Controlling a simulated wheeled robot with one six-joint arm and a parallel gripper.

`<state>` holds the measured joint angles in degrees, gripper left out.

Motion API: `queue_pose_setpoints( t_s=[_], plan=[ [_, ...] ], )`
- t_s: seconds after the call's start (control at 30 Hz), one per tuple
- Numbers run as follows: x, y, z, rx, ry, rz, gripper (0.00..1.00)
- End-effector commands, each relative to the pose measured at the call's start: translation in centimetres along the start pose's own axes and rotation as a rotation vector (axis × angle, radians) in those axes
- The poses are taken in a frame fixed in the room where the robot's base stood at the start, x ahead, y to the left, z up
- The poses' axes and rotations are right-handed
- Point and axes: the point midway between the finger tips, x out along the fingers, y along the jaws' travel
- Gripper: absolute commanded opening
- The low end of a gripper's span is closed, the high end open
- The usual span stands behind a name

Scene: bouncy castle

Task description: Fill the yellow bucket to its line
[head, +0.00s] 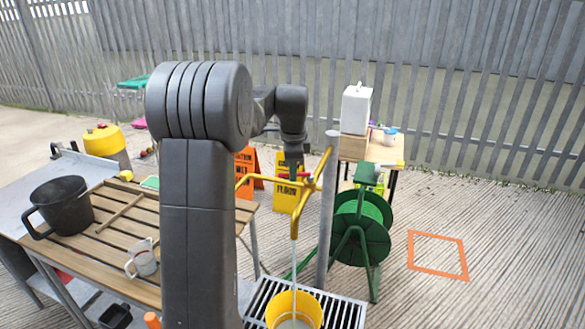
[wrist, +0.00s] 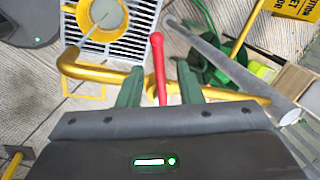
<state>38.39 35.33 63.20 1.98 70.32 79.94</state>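The yellow bucket (head: 284,303) stands on a metal grate under the yellow tap (head: 305,190). A thin stream of water (head: 294,262) falls from the spout into it, and greyish water shows inside. Its fill line cannot be made out. In the wrist view the bucket (wrist: 82,14) is at the top, cut off by the frame edge. The tap's red lever (wrist: 158,62) lies between the two green fingers of my gripper (wrist: 158,82). The fingers are apart, with a gap on each side of the lever. In the head view my arm partly hides the gripper.
A green hose reel (head: 360,228) and a grey post (head: 327,210) stand right of the tap. A slatted bench (head: 120,240) with a black jug (head: 66,207) and a small measuring jug (head: 143,258) is at left. An orange square (head: 437,272) marks clear ground at right.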

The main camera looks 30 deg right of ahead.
Motion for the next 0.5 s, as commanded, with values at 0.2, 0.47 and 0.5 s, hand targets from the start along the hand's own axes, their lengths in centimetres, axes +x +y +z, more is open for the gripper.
queue_pose_setpoints(
  t_s=[0.2, 0.47, 0.5],
  plan=[
    [-0.4, 0.0, 0.0, 0.000, 0.000, 0.000, 0.33],
    [-4.9, -0.1, 0.0, 0.000, 0.001, -0.004, 0.33],
    [-5.8, -0.1, 0.0, 0.000, 0.001, -0.004, 0.33]
  ],
)
